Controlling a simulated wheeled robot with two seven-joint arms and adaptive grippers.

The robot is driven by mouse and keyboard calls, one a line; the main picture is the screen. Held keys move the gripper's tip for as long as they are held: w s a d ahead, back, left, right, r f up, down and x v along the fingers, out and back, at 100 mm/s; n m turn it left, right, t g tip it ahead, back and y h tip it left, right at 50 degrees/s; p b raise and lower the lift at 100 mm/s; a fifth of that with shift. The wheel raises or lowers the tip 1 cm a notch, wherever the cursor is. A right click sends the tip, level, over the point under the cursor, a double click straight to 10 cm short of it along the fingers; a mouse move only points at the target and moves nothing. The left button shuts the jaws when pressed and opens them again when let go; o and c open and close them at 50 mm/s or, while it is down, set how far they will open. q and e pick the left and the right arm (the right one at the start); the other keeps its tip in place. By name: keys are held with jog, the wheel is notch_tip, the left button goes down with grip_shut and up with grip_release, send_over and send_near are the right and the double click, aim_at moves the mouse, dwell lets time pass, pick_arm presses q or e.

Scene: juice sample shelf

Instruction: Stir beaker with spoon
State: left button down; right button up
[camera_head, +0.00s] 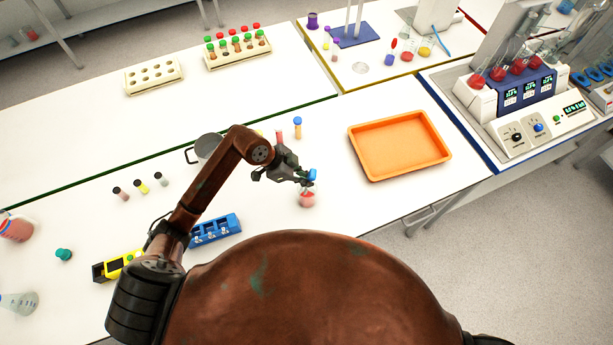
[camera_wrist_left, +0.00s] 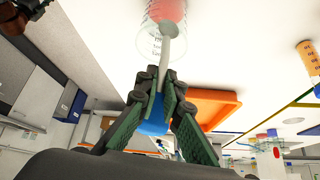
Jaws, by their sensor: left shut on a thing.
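My left gripper (camera_head: 303,180) is shut on a spoon (camera_head: 312,174) and holds it over the table right of the middle of the arm's reach. In the left wrist view the gripper (camera_wrist_left: 165,92) closes around the spoon's blue handle, and its pale shaft (camera_wrist_left: 172,48) points away from the fingers toward the beaker. The small clear beaker (camera_head: 307,200) with red contents stands upright on the white table, just below the gripper. It also shows in the left wrist view (camera_wrist_left: 155,40), with the spoon's pale end overlapping it. I cannot tell how deep the spoon sits. My right gripper is out of view.
An orange tray (camera_head: 400,146) lies to the right. A grey pot (camera_head: 207,146) stands behind my left arm, and a blue rack (camera_head: 216,229) sits near its elbow. A blue-capped vial (camera_head: 297,128) stands behind the gripper. The table between beaker and tray is clear.

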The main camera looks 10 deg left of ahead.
pick_arm(q)
jog(key=shift+f+b, duration=0.7)
jog(key=shift+f, duration=1.5)
jog(key=s+p, duration=0.1)
jog(key=p, duration=1.4)
jog(key=shift+r, duration=0.25)
jog(key=shift+w+d+f+b, duration=0.1)
jog(key=shift+w+f+b, duration=0.15)
jog(key=shift+w, duration=0.4)
jog(key=shift+s, duration=0.1)
